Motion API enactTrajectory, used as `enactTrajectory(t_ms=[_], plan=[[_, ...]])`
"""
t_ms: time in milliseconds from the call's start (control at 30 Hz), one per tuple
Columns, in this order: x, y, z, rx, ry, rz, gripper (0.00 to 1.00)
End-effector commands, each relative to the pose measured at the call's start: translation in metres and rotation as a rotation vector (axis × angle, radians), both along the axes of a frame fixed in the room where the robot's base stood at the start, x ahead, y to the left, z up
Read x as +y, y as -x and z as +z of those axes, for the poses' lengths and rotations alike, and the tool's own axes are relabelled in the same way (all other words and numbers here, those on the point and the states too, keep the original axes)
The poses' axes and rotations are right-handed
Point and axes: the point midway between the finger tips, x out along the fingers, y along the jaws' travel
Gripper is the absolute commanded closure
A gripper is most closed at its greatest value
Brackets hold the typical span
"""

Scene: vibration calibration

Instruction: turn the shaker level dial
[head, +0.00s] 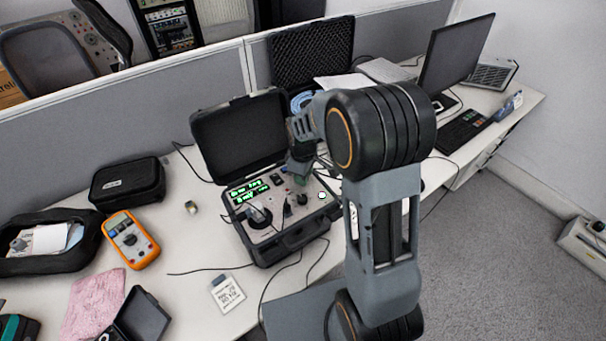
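The shaker unit (262,238) is an open black case on the desk, with a grey panel and a lit green display (249,191). A dark knob (302,199) stands on the right part of the panel. A larger round black part (259,216) sits at the panel's left. Labels are too small to read, so I cannot tell for sure which is the level dial. My gripper (301,172) is over the back right of the panel, above and behind the dark knob. My arm hides part of it, and whether its fingers are open or touching anything does not show.
The raised lid (238,135) stands behind and left of my gripper. A monitor (456,52) stands at right. Loose cables cross the desk around the case.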

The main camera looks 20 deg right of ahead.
Motion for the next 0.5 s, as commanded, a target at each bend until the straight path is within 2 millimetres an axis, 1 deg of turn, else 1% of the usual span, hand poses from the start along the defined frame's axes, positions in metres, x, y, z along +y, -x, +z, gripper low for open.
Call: enactTrajectory(t_ms=[267, 300, 500], plan=[[0.0006, -0.0005, 0.0006, -0.002, -0.001, -0.001, 0.93], [0.0006, -0.0005, 0.0006, -0.002, -0.001, -0.001, 0.65], [0.0000, -0.0003, 0.0003, -0.001, 0.000, -0.002, 0.46]])
